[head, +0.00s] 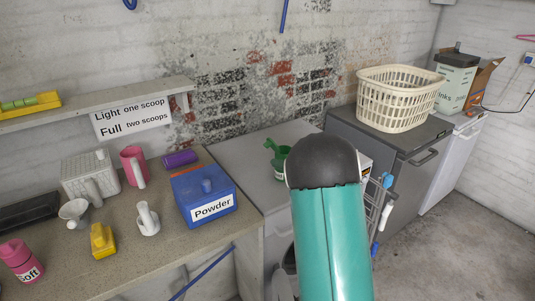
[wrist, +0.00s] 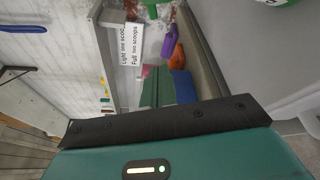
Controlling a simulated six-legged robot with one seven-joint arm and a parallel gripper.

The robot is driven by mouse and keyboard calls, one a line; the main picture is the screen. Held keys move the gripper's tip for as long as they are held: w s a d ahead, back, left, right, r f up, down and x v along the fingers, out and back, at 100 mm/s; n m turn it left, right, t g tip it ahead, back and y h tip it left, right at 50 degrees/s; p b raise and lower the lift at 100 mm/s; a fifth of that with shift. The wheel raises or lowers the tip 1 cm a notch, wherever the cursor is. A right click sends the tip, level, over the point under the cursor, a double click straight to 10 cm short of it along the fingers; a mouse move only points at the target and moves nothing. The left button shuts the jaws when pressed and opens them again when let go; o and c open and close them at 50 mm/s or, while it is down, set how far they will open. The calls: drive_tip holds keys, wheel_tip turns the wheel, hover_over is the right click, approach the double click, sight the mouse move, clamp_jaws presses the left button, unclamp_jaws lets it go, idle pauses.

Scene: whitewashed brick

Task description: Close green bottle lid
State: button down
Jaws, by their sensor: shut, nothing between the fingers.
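A green bottle (head: 280,163) stands on the grey top of a front machine in the head view. A green piece like a lid sticks up at its upper left, apparently raised. My teal arm with its dark rounded joint stands in front and hides its right and lower parts.
A blue Powder box (head: 205,193), pink mug (head: 133,166), yellow bottle (head: 103,241) and pink Soft bottle (head: 20,260) stand on the left counter (head: 170,255). A cream basket (head: 398,97) sits on a dark machine (head: 375,140). The floor at right (head: 450,245) is clear.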

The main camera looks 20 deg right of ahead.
drive_tip(key=w, duration=0.8)
drive_tip(key=shift+w+a+r, duration=0.2)
drive_tip(key=shift+w+a, duration=0.2)
drive_tip(key=shift+s+r, duration=0.1)
drive_tip(key=shift+d, duration=0.1)
